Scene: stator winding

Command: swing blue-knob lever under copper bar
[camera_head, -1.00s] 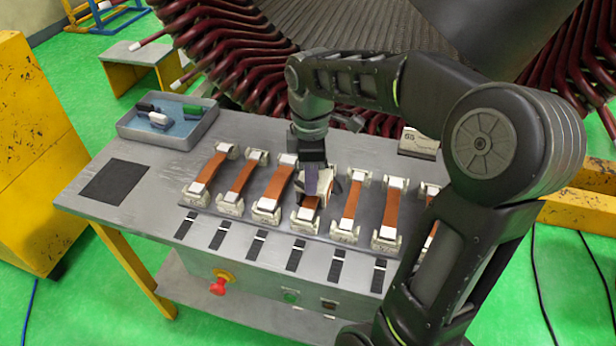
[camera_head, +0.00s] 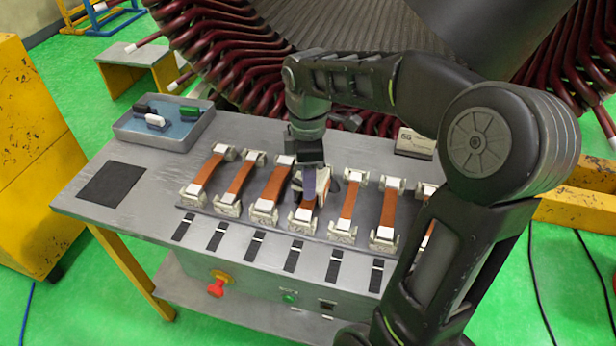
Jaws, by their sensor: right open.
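Several copper bars lie side by side on white clamp blocks along the table (camera_head: 140,215). My right gripper (camera_head: 312,190) points down over the middle copper bar (camera_head: 303,212), close to its far block. The gripper is open; its fingertips are small and partly hidden by its own body. I cannot make out a blue-knob lever; it may be hidden behind the gripper or too small to tell. I cannot tell whether the gripper touches the bar. My left gripper is not in view.
A blue-grey tray (camera_head: 125,128) with dark, white and green pieces stands at the back left. A dark square pad (camera_head: 112,185) lies at the left. A white box (camera_head: 414,142) stands at the back right. Dark red coils (camera_head: 225,65) rise behind the table.

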